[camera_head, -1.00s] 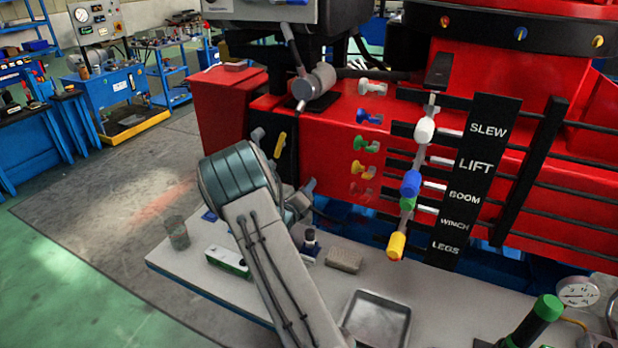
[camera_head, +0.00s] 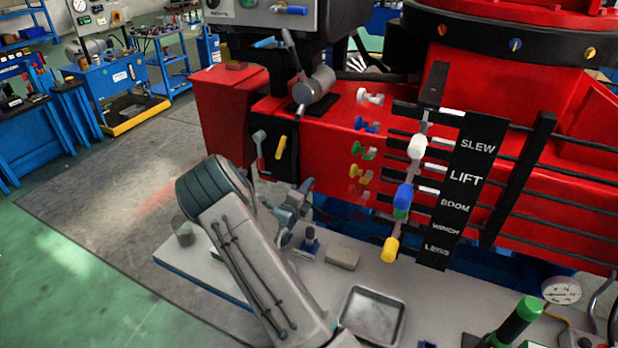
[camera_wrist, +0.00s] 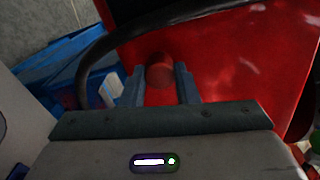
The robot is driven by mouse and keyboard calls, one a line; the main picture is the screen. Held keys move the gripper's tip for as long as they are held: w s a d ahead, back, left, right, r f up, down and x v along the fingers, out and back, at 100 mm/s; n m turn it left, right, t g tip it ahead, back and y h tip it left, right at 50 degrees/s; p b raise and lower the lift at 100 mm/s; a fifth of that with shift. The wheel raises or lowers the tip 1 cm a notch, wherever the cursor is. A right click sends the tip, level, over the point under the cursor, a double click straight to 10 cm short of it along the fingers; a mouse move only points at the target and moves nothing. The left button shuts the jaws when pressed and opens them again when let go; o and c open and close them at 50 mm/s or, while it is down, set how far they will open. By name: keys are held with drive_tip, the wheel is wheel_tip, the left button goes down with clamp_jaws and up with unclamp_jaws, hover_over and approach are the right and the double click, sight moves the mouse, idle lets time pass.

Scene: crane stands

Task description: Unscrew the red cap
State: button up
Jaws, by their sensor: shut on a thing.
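The red cap (camera_wrist: 160,72) is round and shows in the wrist view against a red machine wall of almost the same colour. My gripper (camera_wrist: 159,82) has one finger on each side of the cap and is shut on it. In the head view, my gripper (camera_head: 304,188) is beside the red machine, low and left of its valve column, beyond my arm. The cap cannot be made out there, and my gripper and arm hide that spot.
A black hose (camera_wrist: 88,62) curves close to the left finger. A grey bench (camera_head: 222,275) lies below my arm, with a metal tray (camera_head: 373,316) and a tan block (camera_head: 342,258). Coloured valve knobs (camera_head: 365,125) and levers (camera_head: 417,147) stick out to the right.

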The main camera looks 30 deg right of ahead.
drive_tip(key=shift+f+n, duration=0.1)
drive_tip(key=shift+n, duration=0.2)
drive_tip(key=shift+s+n+p, duration=0.1)
drive_tip(key=shift+n+p, duration=1.9)
drive_tip(key=shift+n, duration=0.6)
